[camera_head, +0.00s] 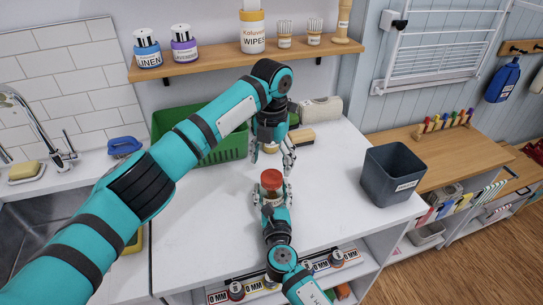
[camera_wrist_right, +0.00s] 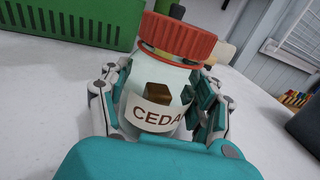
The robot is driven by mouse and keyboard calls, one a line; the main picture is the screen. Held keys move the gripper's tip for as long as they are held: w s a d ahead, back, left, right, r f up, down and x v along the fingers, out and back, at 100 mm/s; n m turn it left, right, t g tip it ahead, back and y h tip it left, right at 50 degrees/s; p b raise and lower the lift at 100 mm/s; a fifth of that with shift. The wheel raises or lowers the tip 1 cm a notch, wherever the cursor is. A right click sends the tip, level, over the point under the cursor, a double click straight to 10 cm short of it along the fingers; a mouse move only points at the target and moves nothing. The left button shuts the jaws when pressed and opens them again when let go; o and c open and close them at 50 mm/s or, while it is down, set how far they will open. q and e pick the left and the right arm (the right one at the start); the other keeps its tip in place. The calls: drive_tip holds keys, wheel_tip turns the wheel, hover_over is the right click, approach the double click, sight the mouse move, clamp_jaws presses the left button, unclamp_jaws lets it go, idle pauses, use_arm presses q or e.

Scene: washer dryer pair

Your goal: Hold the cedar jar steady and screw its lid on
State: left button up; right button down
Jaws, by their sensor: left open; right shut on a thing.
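The cedar jar (camera_wrist_right: 158,95) is clear, with a white label reading "CEDA" and brown pieces inside. My right gripper (camera_wrist_right: 160,112) is shut around its body and holds it upright over the counter in the head view (camera_head: 271,197). The red ribbed lid (camera_wrist_right: 180,37) sits on top of the jar, and it also shows in the head view (camera_head: 271,180). I cannot tell how tightly it is threaded. My left gripper (camera_head: 274,158) is open and empty, pointing down, just above and behind the lid in the picture. It does not visibly touch the lid.
A green basket (camera_head: 190,124) stands behind, partly hidden by my left arm. A dark bin (camera_head: 391,172) stands on the counter's right. A brush-like block (camera_head: 301,136) lies at the back. The white counter (camera_head: 335,190) is clear between jar and bin.

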use_arm(q)
drive_tip(key=n, duration=0.7)
drive_tip(key=shift+r+n, duration=0.25)
drive_tip(key=shift+n, duration=0.05)
drive_tip(key=n, duration=0.6)
drive_tip(key=shift+r, duration=0.2)
drive_tip(key=n, duration=0.4)
drive_tip(key=shift+r+n, duration=0.1)
drive_tip(key=shift+n, duration=0.3)
drive_tip(key=n, duration=0.4)
drive_tip(key=shift+r, duration=0.15)
drive_tip(key=n, duration=0.6)
drive_tip(key=shift+r+n, duration=0.15)
drive_tip(key=shift+n, duration=0.25)
drive_tip(key=n, duration=0.4)
drive_tip(key=shift+r, duration=0.15)
drive_tip(key=n, duration=0.6)
drive_tip(key=shift+r+n, duration=0.2)
drive_tip(key=shift+n, duration=0.2)
drive_tip(key=n, duration=0.6)
drive_tip(key=shift+r+n, duration=0.2)
drive_tip(key=shift+n, duration=0.1)
drive_tip(key=n, duration=0.6)
drive_tip(key=shift+r, duration=0.15)
